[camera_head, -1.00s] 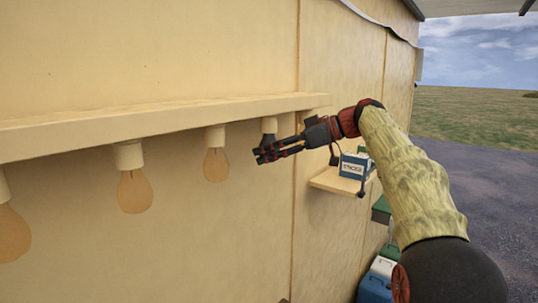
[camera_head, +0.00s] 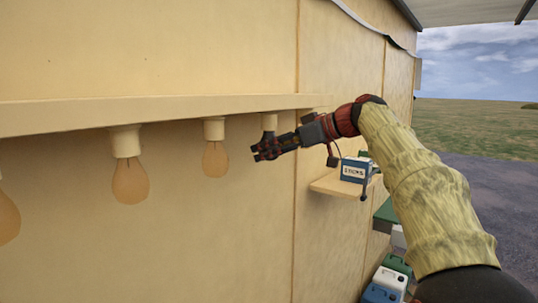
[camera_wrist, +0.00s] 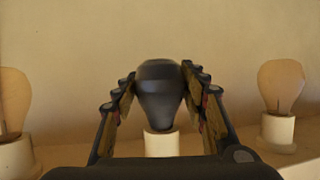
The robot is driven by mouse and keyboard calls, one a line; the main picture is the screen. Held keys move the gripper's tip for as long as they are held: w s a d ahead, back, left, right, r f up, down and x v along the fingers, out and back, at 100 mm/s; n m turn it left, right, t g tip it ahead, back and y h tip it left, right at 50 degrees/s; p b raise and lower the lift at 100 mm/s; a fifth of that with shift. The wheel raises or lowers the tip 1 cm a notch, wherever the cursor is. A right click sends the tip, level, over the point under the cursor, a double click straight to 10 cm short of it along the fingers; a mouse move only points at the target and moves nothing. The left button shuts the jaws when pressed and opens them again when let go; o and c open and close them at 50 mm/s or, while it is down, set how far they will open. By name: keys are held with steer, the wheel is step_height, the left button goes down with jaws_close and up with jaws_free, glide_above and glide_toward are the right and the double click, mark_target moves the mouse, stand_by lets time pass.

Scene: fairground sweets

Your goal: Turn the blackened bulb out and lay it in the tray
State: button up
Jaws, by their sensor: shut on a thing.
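The blackened bulb (camera_wrist: 160,92) is dark grey and sits in a white socket (camera_wrist: 161,143) in the wrist view, between my two fingers. My gripper (camera_head: 266,150) is shut on it, one finger on each side of the glass. In the head view my gripper is just below the rightmost socket (camera_head: 269,121) under the ledge, and its fingers hide the bulb. I cannot make out a tray for certain in either view.
Clear bulbs (camera_head: 215,160) and (camera_head: 130,182) hang to the left under the long ledge (camera_head: 150,113). A small shelf (camera_head: 335,184) with a blue STICKS box (camera_head: 355,169) juts out to the right. Coloured containers (camera_head: 380,292) stand low at the right.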

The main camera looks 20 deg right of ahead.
steer(key=shift+f+m+t+h+b, duration=0.1)
steer(key=shift+m+t+h+b, duration=0.9)
steer(key=shift+b, duration=0.35)
steer(key=shift+s+a+m+t+h+b, duration=0.15)
steer(key=shift+m+t+h+b, duration=0.3)
steer(key=shift+m+h, duration=0.6)
steer(key=shift+m+t+h+p, duration=0.25)
steer(key=shift+m+h+p, duration=0.1)
steer(key=shift+m+h, duration=0.45)
steer(key=shift+m+h+p, duration=0.55)
steer(key=shift+m+h, duration=0.2)
steer(key=shift+h, duration=0.3)
steer(key=o, duration=1.3)
steer(key=shift+c, duration=0.2)
steer(key=shift+t, duration=0.3)
steer(key=shift+d, duration=0.2)
